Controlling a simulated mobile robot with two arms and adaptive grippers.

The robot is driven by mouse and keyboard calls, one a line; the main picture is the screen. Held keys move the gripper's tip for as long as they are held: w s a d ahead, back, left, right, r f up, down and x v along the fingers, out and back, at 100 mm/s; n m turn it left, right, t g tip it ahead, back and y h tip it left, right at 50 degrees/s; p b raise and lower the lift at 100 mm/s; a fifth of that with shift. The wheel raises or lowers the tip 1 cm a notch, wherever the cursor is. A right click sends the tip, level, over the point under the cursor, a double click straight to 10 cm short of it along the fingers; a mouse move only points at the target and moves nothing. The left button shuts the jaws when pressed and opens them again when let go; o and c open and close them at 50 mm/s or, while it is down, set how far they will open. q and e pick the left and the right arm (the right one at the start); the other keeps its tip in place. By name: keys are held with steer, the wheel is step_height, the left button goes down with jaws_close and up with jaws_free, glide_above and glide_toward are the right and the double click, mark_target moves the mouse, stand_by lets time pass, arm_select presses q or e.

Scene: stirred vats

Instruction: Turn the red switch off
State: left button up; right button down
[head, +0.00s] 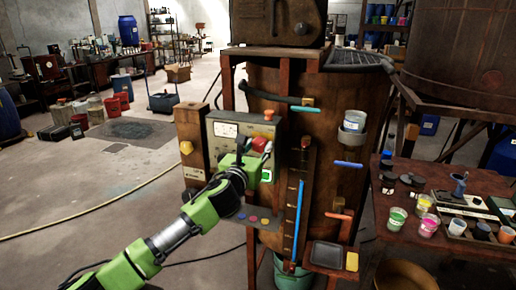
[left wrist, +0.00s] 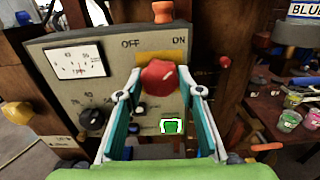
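The red switch (left wrist: 160,78) is a rounded red knob on a grey-beige control panel (left wrist: 105,55). OFF is printed above it to the left and ON above it to the right. In the head view the switch (head: 259,144) is partly hidden by my left gripper (head: 252,154). In the left wrist view the fingers of my left gripper (left wrist: 166,88) are spread, one on each side of the knob. A small gap shows at the right finger; I cannot tell whether the left finger touches. My right gripper is not in view.
The panel also carries a dial gauge (left wrist: 77,62), a black knob (left wrist: 92,118) and a lit green button (left wrist: 172,127). An orange knob (left wrist: 162,12) sits above. To the right, a table (head: 385,225) holds paint cups (head: 428,225).

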arm_select(q)
steer(key=shift+n, duration=0.3)
steer(key=shift+c, duration=0.2)
steer(key=shift+o, duration=0.2)
steer(key=n+p, duration=0.1)
steer(key=n, duration=0.2)
steer(key=shift+n, duration=0.4)
steer(key=n+p, duration=0.1)
steer(key=n, duration=0.3)
steer(key=shift+n, duration=0.3)
steer(key=n, duration=0.4)
steer(key=shift+f+n+p, duration=0.1)
steer(key=shift+n+p, duration=0.2)
steer(key=shift+n, duration=2.2)
steer(key=shift+c, duration=0.2)
steer(key=shift+o, duration=0.2)
steer(key=o, duration=1.1)
